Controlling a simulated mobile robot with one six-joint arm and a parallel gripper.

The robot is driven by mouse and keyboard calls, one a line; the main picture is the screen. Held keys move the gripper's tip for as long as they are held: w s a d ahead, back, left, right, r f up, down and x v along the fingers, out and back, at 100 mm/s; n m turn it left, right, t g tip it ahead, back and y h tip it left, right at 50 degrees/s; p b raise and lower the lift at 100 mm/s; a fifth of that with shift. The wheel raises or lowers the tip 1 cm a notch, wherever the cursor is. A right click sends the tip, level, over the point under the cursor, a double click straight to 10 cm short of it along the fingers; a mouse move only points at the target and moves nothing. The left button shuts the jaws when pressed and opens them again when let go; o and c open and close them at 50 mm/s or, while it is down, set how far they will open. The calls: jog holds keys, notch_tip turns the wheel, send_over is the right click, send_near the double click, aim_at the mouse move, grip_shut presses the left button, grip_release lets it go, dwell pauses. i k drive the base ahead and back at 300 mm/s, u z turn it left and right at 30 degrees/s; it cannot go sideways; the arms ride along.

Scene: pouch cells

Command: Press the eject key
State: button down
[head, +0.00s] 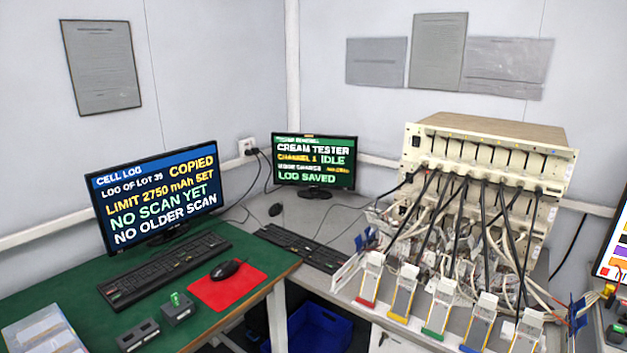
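I cannot make out any key marked eject. A small dark grey box with a raised green part (176,302) stands on the green mat at the lower left. A second dark grey box (138,335) lies just left of it. A black keyboard (160,268) lies before the left monitor (158,193), which reads CELL LOG, COPIED, NO SCAN YET. Another keyboard (302,247) lies before the right monitor (314,163), which reads CREAM TESTER, CHANNEL 1 IDLE, LOG SAVED. My gripper is not in view.
A cream tester (490,150) with many cables stands at the right, with several colour-tipped holders (404,292) in front. A mouse (227,268) rests on a red pad (240,288). A clear-lidded tray (45,330) sits lower left. A blue bin (308,330) is below the benches.

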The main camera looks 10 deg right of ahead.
aim_at(112, 291)
jog(key=u, duration=4.65)
jog(key=i, duration=0.1)
jog(key=z, duration=3.3)
